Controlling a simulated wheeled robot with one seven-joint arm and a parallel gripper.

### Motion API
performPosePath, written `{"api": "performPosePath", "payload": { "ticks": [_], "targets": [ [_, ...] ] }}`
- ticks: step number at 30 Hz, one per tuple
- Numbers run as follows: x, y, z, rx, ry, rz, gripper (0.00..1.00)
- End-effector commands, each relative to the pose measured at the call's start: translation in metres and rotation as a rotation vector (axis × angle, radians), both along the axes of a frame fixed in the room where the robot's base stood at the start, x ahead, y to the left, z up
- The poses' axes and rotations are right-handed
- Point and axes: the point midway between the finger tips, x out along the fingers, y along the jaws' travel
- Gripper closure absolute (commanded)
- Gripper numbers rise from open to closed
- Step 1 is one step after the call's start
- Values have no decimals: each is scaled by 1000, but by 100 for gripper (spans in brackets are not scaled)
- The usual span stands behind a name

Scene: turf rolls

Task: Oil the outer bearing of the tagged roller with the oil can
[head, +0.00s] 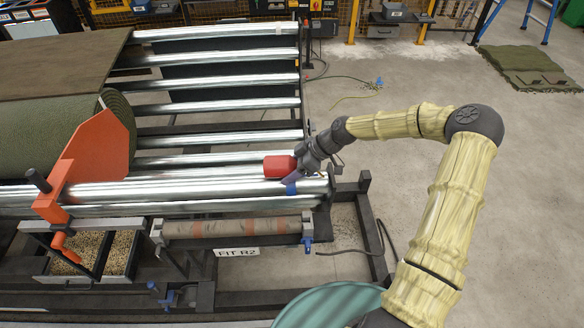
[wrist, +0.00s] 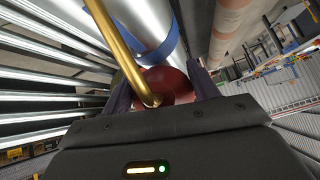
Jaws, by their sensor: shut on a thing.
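My gripper (head: 300,160) is shut on the red oil can (head: 279,166), above the right end of the roller bed. In the wrist view the red can (wrist: 172,84) sits between the two fingers, and its brass spout (wrist: 118,40) reaches up and left over bright rollers. A blue tag (head: 291,188) is on a steel roller (head: 230,188) near its right end, just below the can. In the wrist view the blue tag (wrist: 168,48) looks like a strap around the roller. The outer bearing and the spout tip cannot be made out.
A worn roller (head: 235,227) lies in front, above a "FIT R2" sign (head: 238,252). A large turf roll (head: 75,140) and an orange side plate (head: 100,150) stand at left. A dark frame (head: 372,235) edges the right end. Open floor (head: 400,120) lies beyond it.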

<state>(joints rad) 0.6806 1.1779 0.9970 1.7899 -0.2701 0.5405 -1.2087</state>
Motion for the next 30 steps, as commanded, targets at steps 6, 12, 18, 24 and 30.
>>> {"api": "performPosePath", "payload": {
  "ticks": [6,12,18,24,30],
  "targets": [
    [-7,0,-25,-7,14,14,100],
    [-8,0,-26,-7,16,18,100],
    [-8,0,-26,-7,18,21,100],
    [-8,0,-26,-7,18,21,100],
    [-9,0,-27,-7,18,21,100]
  ]
}}
